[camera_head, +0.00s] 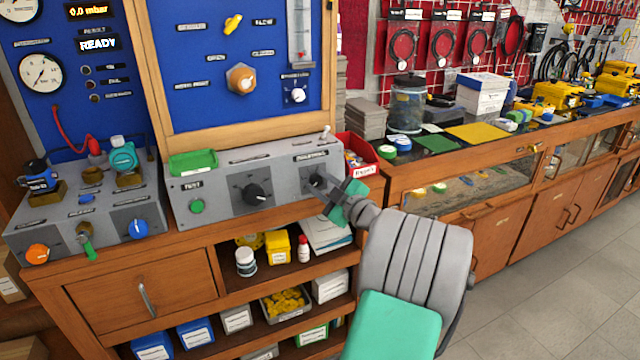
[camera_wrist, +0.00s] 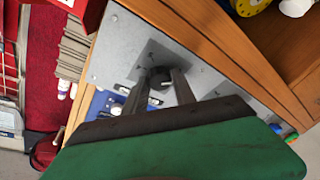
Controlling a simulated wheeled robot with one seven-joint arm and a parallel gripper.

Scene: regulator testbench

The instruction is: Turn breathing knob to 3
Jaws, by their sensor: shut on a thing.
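A dark round knob (camera_head: 316,181) sits at the right end of the grey control box (camera_head: 225,213), under a label too small to read surely. My gripper (camera_head: 322,188) is at this knob, and its fingers and green body partly hide it. In the wrist view, the two dark fingers (camera_wrist: 160,76) stand on either side of the knob (camera_wrist: 160,84), shut on it. Its pointer and scale numbers cannot be read. Another black knob (camera_head: 256,194) is on the same box, left of my gripper, with a green button (camera_head: 197,206) farther left.
A small toggle lever (camera_head: 325,132) stands on the box top near my gripper. A green tray (camera_head: 193,162) lies on the box's left, and a red bin (camera_head: 361,158) stands just right. Open shelves (camera_head: 265,276) with bottles and boxes lie below.

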